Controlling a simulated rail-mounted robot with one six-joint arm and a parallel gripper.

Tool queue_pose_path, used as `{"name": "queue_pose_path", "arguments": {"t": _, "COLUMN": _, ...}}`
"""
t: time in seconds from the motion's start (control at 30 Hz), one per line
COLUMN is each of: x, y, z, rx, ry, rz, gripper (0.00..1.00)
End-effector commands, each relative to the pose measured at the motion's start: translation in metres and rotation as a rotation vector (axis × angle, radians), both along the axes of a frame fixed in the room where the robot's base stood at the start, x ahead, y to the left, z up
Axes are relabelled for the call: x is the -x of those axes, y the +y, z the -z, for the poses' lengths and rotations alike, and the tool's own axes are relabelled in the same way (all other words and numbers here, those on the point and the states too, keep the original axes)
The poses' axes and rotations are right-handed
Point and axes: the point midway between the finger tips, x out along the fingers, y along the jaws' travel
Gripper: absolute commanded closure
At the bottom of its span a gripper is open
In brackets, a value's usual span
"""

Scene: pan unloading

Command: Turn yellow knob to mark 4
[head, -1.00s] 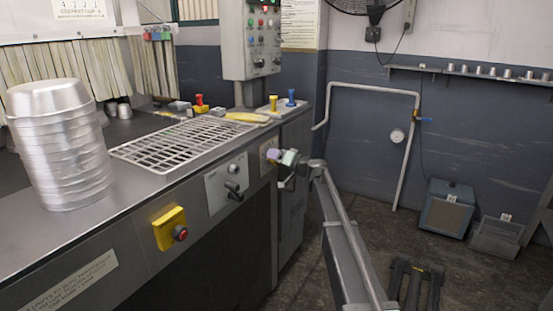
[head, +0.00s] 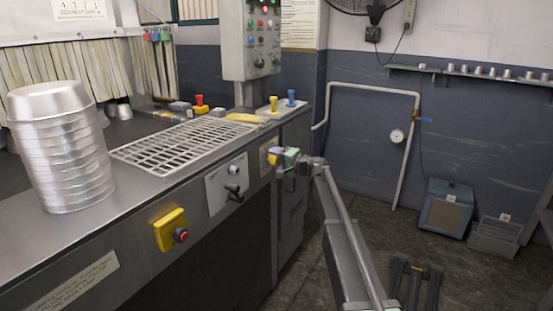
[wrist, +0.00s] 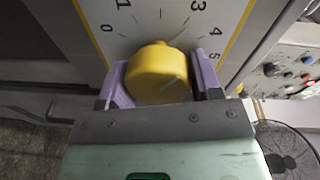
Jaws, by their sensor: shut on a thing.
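The yellow knob (wrist: 158,72) sits on a pale dial plate (wrist: 235,12) with black tick marks and the figures 0, 1, 3, 4 and 5 in view. The place of 2 is cut off at the top of the wrist view. My gripper (wrist: 160,80) is shut on the knob, with one lavender finger on each side. In the head view my gripper (head: 276,157) is at the dial plate on the counter's front, largely covering the knob.
A yellow box with a red button (head: 170,230) and a panel with a black handle (head: 227,184) are on the counter front to the left. Stacked pans (head: 62,150) stand beside a grate (head: 183,145). A control box (head: 251,40) hangs above.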

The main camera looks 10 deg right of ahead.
Motion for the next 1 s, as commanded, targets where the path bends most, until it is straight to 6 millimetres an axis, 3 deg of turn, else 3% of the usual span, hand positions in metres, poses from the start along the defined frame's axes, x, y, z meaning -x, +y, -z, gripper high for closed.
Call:
{"name": "queue_pose_path", "arguments": {"t": 0.5, "x": 0.0004, "y": -0.0003, "z": 0.0017, "rx": -0.215, "ry": 0.298, "rz": 0.000, "gripper": 0.65}}
{"name": "queue_pose_path", "arguments": {"t": 1.0, "x": 0.0008, "y": -0.0003, "z": 0.0023, "rx": -0.259, "ry": 0.358, "rz": -0.001, "gripper": 0.65}}
